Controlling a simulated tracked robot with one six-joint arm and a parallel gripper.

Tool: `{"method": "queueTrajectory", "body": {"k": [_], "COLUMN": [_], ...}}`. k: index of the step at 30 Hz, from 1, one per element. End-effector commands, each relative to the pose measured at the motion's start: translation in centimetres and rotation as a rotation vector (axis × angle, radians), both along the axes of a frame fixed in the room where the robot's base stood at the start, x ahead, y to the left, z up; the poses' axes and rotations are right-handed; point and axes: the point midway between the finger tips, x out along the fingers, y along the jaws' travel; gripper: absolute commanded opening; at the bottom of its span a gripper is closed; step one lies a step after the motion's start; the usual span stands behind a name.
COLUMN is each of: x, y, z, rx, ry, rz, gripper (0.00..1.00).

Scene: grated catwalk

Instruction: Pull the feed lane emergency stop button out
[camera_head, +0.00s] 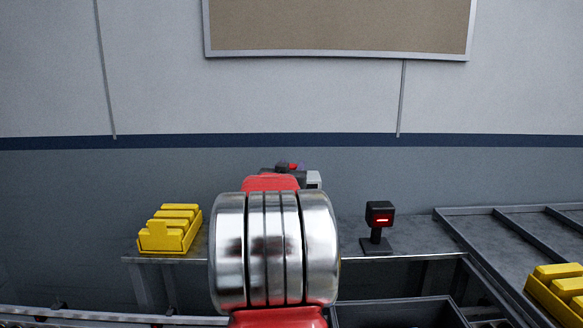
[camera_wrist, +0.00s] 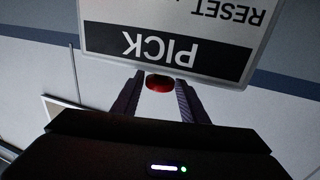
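The red emergency stop button (camera_wrist: 159,83) shows in the wrist view at the edge of an upside-down sign (camera_wrist: 170,40) reading "PICK" and "RESET". My gripper (camera_wrist: 160,80) is open, with one dark finger on each side of the button and a small gap on both sides. I cannot tell how deep the button sits between the fingers. In the head view my arm covers the middle, and a pale box (camera_head: 314,180) shows just past it. The button cannot be made out clearly there.
A yellow bin (camera_head: 170,232) stands on the grey bench at left. A black scanner with a red light (camera_head: 379,220) stands right of my arm. More yellow blocks (camera_head: 560,287) lie at far right. A dark open bin (camera_head: 395,312) is at the bottom. A board (camera_head: 340,25) hangs above.

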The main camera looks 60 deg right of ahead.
Motion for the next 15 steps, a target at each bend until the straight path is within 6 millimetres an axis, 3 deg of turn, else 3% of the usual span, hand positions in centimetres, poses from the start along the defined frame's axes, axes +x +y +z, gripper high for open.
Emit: {"method": "queueTrajectory", "body": {"k": [12,15], "x": [-0.02,-0.01], "y": [0.0,0.01], "z": [0.01,0.22], "rx": [0.0,-0.001], "ry": [0.0,0.0], "rz": [0.0,0.0], "gripper": [0.1,0.09]}}
